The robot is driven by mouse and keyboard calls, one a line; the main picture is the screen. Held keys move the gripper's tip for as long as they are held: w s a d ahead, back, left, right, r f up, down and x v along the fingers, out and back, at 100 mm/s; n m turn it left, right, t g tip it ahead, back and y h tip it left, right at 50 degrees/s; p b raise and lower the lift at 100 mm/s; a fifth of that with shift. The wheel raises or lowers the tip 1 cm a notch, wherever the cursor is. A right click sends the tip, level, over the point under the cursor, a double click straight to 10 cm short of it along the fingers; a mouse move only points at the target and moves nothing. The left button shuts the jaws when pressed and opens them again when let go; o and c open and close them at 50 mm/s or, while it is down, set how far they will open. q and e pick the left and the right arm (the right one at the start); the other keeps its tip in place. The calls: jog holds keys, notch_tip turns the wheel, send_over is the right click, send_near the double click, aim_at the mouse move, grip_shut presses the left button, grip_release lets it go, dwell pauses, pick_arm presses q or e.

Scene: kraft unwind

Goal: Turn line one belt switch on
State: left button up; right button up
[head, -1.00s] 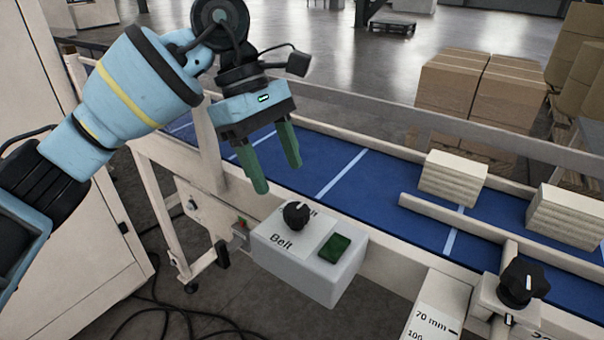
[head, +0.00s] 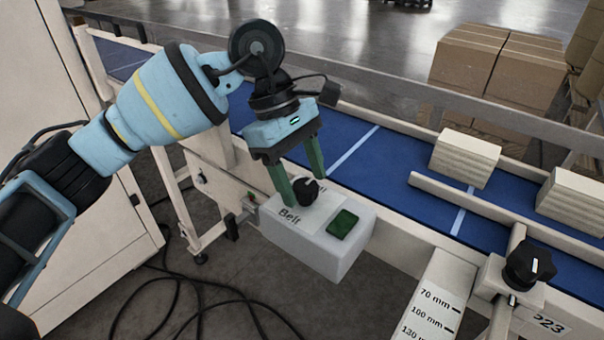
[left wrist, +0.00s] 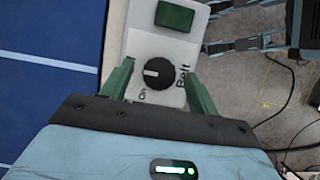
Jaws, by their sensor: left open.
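The belt switch is a black round knob (head: 306,190) on a white control box (head: 340,258) labelled "Belt", with a green button (head: 342,223) beside it. My left gripper (head: 304,191) is open just above the box, with its green fingers either side of the knob. In the left wrist view the knob (left wrist: 158,73) sits between and slightly beyond the open fingertips (left wrist: 159,75). A white mark on the knob points left there, and "On" is printed below left of it. I cannot tell whether the fingers touch the knob. My right gripper is not in view.
A blue conveyor belt (head: 352,153) with white cross lines runs behind the box. Stacks of pale sheets (head: 465,158) rest on it. Another black knob (head: 530,264) with a millimetre scale (head: 436,300) stands at the right. Cables (head: 180,305) lie on the floor.

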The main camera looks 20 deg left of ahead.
pick_arm(q)
jog(key=shift+f, duration=0.15)
jog(key=c, duration=1)
jog(key=shift+o, duration=0.2)
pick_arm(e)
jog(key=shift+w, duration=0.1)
